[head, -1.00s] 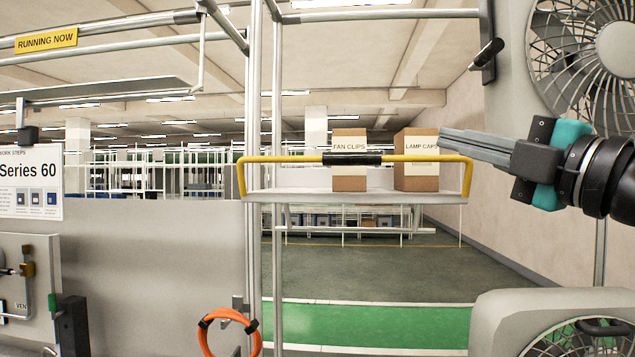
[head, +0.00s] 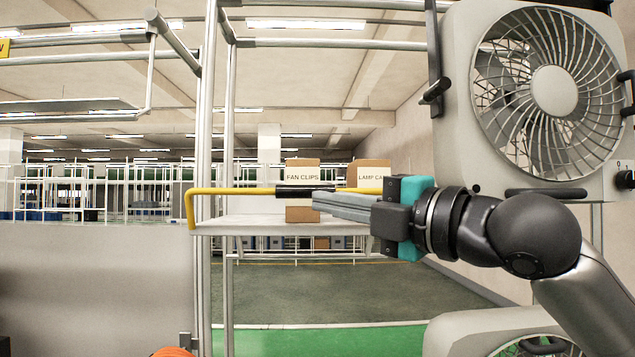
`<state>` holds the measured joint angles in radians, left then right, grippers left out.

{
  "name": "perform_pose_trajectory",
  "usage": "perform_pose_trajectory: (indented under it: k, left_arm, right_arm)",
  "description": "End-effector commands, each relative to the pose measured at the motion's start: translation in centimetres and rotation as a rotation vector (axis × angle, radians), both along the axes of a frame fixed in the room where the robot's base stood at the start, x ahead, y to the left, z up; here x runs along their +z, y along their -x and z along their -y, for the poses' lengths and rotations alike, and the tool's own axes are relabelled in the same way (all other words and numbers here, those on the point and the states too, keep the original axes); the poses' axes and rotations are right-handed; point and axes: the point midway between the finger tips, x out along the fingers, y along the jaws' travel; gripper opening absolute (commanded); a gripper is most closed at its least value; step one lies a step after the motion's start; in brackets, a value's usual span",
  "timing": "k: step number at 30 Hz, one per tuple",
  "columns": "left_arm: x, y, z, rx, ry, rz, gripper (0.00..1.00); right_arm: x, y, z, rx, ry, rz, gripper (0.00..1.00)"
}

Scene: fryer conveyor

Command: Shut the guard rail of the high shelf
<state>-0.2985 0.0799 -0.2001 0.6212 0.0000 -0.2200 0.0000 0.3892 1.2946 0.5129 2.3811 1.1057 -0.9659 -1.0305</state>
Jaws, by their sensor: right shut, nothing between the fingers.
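The yellow guard rail (head: 235,191) spans the front of the high shelf (head: 245,226), crossing in front of the boxes. Its left leg bends down to the shelf's front edge. Its black middle grip (head: 300,191) shows partly. The rail's right end is hidden behind my right gripper (head: 316,200). That gripper comes in from the right with its long grey fingers together and empty. The fingertips overlap the picture just below the right part of the black grip. I cannot tell whether they touch the rail. My left gripper is not in view.
Boxes marked FAN CLIPS (head: 300,172) and LAMP CAPS (head: 365,175) stand on the shelf. A large grey fan (head: 555,90) is at upper right, with another fan housing (head: 470,335) at lower right. Metal posts (head: 206,120) rise left of the shelf. The floor beyond is clear.

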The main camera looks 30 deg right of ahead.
Motion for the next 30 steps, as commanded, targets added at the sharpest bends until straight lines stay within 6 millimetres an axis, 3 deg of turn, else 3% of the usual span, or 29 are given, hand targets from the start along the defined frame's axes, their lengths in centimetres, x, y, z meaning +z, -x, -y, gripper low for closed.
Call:
perform_pose_trajectory:
  k: [6, 15, 30]
  left_arm:
    - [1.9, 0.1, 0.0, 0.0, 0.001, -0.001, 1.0]
    - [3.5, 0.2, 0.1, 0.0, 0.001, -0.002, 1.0]
    - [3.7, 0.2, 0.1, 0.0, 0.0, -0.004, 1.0]
  right_arm:
    - [0.6, -2.1, -0.5, 0.0, 0.0, 0.001, 0.0]
    - [1.0, -5.1, 1.4, 0.0, -0.002, 0.0, 0.0]
    - [1.0, -5.5, 1.6, 0.0, -0.003, -0.004, 0.0]
